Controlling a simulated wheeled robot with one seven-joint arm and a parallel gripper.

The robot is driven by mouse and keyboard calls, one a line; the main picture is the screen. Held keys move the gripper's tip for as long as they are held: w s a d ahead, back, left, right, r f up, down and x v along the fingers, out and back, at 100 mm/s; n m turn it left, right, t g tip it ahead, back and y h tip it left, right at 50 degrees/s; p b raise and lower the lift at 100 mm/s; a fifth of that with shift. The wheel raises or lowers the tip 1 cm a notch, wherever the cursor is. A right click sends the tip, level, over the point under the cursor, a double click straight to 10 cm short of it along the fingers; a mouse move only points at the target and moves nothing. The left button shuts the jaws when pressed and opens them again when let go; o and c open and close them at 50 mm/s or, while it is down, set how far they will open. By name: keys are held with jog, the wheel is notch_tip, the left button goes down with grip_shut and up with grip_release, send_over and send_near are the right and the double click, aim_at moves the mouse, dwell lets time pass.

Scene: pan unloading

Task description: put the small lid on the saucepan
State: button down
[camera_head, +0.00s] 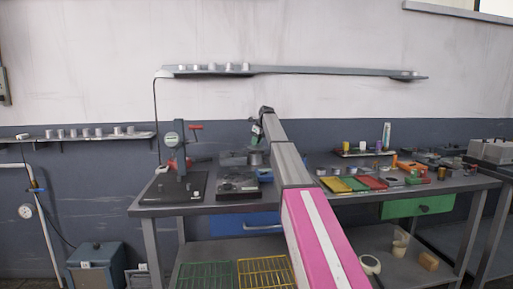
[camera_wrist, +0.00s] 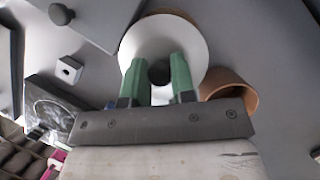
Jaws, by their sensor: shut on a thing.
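In the wrist view my gripper (camera_wrist: 160,82) has green fingers shut on the dark round knob of a small pale lid (camera_wrist: 160,35). The lid is a smooth round disc reaching beyond the fingertips. A tan-orange rim shows around its far edge; I cannot tell whether the lid touches it. In the head view my gripper (camera_head: 257,132) is beyond my arm, over the left part of the bench, and the lid is too small to make out. A grey pot-like thing (camera_head: 256,158) stands just below it. I cannot tell for sure which thing is the saucepan.
A copper-coloured open round vessel (camera_wrist: 236,95) is close right of the lid. A dark knob (camera_wrist: 62,14) on a flat grey piece and a small pale block (camera_wrist: 69,69) lie left. A drill stand (camera_head: 178,165) stands left on the bench; coloured trays (camera_head: 352,184) lie right.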

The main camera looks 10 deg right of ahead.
jog(key=shift+f, duration=1.4)
jog(key=c, duration=1)
grip_release()
jog(key=shift+f, duration=0.1)
jog(key=shift+o, duration=0.2)
jog(key=v, duration=1.2)
